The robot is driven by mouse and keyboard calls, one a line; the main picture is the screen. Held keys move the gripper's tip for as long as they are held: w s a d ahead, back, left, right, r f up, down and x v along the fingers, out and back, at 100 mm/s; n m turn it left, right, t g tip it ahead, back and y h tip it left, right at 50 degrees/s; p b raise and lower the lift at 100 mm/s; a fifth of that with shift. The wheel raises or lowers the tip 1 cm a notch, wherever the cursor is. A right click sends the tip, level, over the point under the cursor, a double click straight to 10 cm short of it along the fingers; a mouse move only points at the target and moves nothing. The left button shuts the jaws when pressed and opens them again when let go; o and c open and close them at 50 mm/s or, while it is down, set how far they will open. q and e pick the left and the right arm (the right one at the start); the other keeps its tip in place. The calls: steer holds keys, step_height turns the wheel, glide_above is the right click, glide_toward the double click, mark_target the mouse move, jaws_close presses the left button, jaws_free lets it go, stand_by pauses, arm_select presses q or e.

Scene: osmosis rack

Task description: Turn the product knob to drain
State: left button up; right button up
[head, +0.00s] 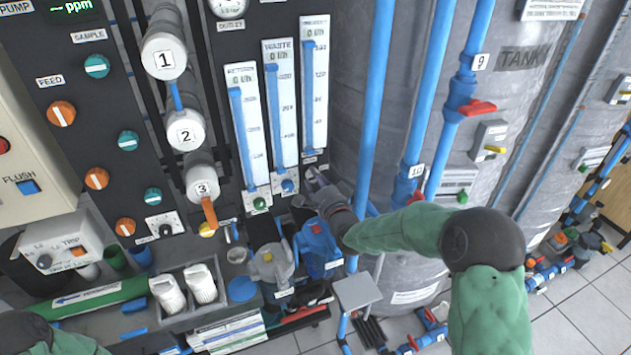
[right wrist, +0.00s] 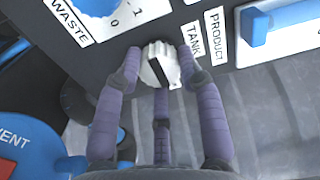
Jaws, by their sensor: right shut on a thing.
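The product knob (right wrist: 158,66) is small and white with a dark bar across its face. It sits on the dark panel beside labels reading TANK (right wrist: 193,42) and PRODUCT (right wrist: 217,36). My right gripper (right wrist: 163,68) is shut on it, with purple-grey fingers on both sides and a third finger below. In the head view my right gripper (head: 318,188) is at the panel below the rightmost flow meter and hides the knob. A drain mark is not readable. My left gripper is out of view.
The waste knob (right wrist: 95,5) is blue and sits close by on the left in the right wrist view. Blue vertical pipes (head: 374,95) stand right of the panel, near my right arm. Grey and blue valves (head: 318,245) sit below the gripper.

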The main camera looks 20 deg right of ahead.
steer(key=shift+d+r, duration=0.3)
steer(key=shift+r, duration=0.15)
steer(key=o, duration=1.1)
steer(key=shift+w, duration=0.1)
steer(key=shift+o, duration=0.2)
steer(key=shift+f, duration=0.2)
steer(key=shift+a+f, duration=0.1)
steer(key=s, duration=1.2)
steer(key=shift+a, duration=0.3)
